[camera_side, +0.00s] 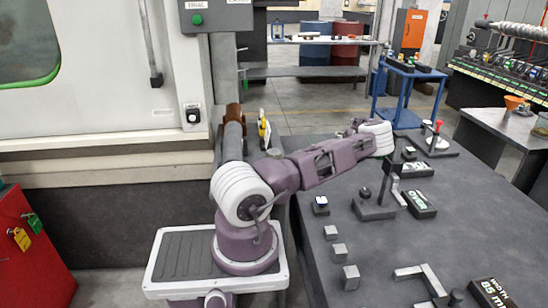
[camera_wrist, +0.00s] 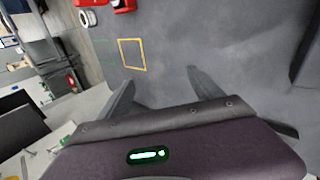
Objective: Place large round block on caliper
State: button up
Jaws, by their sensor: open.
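I cannot pick out a large round block with certainty in either view.
A dark stand with a round knob (camera_side: 374,208) and a black "OVER" label (camera_side: 419,204) are mid-table. A yellow square outline (camera_wrist: 132,54) marks the surface in the wrist view.

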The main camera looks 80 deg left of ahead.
jog(key=s+d+m+g+h, duration=0.1)
jog(key=s+m+g, duration=0.3)
jog(key=s, duration=0.4)
jog(key=m+g+h, duration=0.1)
jog(key=m+g, duration=0.1)
jog(key=g, duration=0.6)
send_near(276, 152)
jog(key=s+a+f, duration=0.1)
jog(key=s+f, duration=0.1)
jog(key=x, duration=0.4)
jog(key=r+x, duration=0.1)
jog(key=x, duration=0.1)
jog(key=shift+s+a+f, duration=0.15)
jog(key=shift+s+a, duration=0.05)
jog(key=shift+s, duration=0.2)
grip_shut()
